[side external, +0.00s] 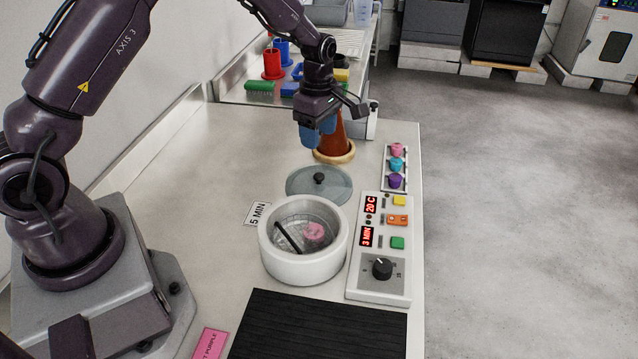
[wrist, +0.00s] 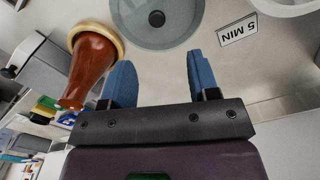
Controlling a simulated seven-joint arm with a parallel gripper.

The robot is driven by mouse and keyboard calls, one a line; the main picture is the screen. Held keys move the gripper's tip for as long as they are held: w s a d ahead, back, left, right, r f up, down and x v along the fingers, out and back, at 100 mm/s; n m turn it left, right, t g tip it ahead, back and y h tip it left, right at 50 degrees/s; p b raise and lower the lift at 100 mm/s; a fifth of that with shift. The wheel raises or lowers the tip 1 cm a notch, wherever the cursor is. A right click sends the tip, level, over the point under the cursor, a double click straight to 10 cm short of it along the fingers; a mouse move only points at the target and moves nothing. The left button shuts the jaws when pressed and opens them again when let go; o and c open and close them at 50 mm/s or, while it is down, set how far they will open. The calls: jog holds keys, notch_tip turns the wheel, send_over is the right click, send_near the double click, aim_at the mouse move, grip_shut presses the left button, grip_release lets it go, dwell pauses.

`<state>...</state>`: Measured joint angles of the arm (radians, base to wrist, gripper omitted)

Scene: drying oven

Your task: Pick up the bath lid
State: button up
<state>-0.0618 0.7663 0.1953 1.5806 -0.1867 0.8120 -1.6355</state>
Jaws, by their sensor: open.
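The bath lid (side external: 330,187) is a flat, grey-green translucent disc with a black knob (side external: 319,178) at its centre. It lies on the bench just behind the white round bath (side external: 305,268). The bath is uncovered and holds a pink piece (side external: 314,232) and a dark rod. My gripper (side external: 319,136) is above the bench, behind and above the lid, fingers pointing down. In the wrist view the lid (wrist: 150,36) is at top centre, its knob (wrist: 156,18) beyond the gap between the blue fingers of my gripper (wrist: 157,80). The fingers are apart, with nothing between them.
A brown cone-shaped object with a pale base ring (side external: 346,157) stands close to my gripper; it also shows in the wrist view (wrist: 90,65). The control panel (side external: 385,285) is right of the bath, below a rack of coloured pots (side external: 396,166). A "5 MIN" card (side external: 258,213) lies left.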

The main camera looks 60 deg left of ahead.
send_over(319, 175)
jog(key=f, duration=0.5)
jog(key=shift+s+d+f, duration=0.2)
jog(key=shift+s+f, duration=0.05)
jog(key=shift+f, duration=0.1)
jog(key=f, duration=0.5)
jog(key=shift+w+a+f, duration=0.2)
jog(key=shift+w+f, duration=0.05)
jog(key=shift+f, duration=0.05)
grip_shut()
